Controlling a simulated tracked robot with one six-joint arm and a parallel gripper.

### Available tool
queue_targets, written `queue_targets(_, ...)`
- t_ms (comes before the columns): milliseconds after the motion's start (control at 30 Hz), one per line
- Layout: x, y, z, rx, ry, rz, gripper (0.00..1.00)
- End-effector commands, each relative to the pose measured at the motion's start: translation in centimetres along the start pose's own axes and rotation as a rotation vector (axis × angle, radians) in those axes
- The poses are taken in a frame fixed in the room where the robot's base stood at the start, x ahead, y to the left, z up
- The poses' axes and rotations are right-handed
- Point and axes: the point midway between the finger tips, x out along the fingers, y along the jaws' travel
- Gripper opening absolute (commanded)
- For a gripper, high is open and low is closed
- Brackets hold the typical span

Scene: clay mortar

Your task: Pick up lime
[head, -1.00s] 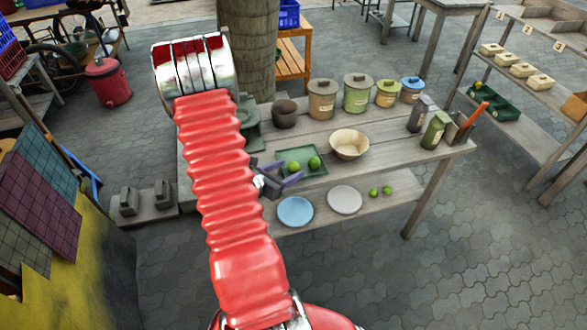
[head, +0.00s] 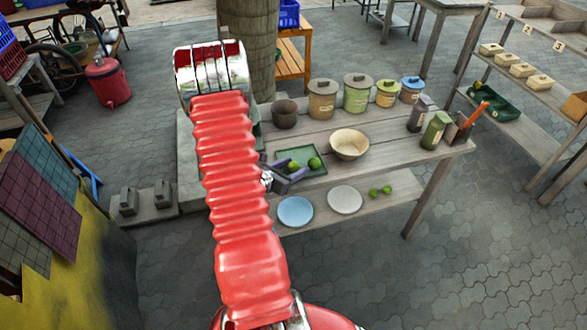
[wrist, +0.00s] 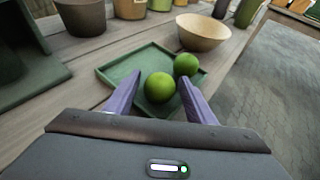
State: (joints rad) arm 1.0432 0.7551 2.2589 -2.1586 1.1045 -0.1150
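Two green limes sit on a square green tray (wrist: 113,73) on the wooden table. The nearer lime (wrist: 159,87) is at left in the head view (head: 293,166); the other lime (wrist: 186,65) is just beyond it to the right, also in the head view (head: 314,163). My gripper (wrist: 162,82) is open, its two purple fingers reaching over the tray's near edge. They lie on either side of the nearer lime, with gaps visible in the wrist view. The tray's near edge is partly hidden by my gripper.
A cream bowl (head: 349,145) stands right of the tray. A dark pot (head: 284,114) and several lidded canisters (head: 357,94) line the back.

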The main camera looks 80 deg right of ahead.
Motion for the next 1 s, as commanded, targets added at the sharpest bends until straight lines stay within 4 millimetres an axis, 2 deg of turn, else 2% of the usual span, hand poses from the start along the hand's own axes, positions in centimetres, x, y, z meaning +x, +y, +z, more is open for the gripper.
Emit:
queue_targets(67,-0.01,0.00,0.00,0.000,0.000,0.000,0.44)
queue_targets(533,-0.01,0.01,0.01,0.000,0.000,0.000,0.11)
queue_targets(833,-0.05,0.02,0.15,0.001,-0.001,0.000,0.11)
queue_targets(1000,-0.35,0.05,0.96,0.002,-0.001,0.000,0.11)
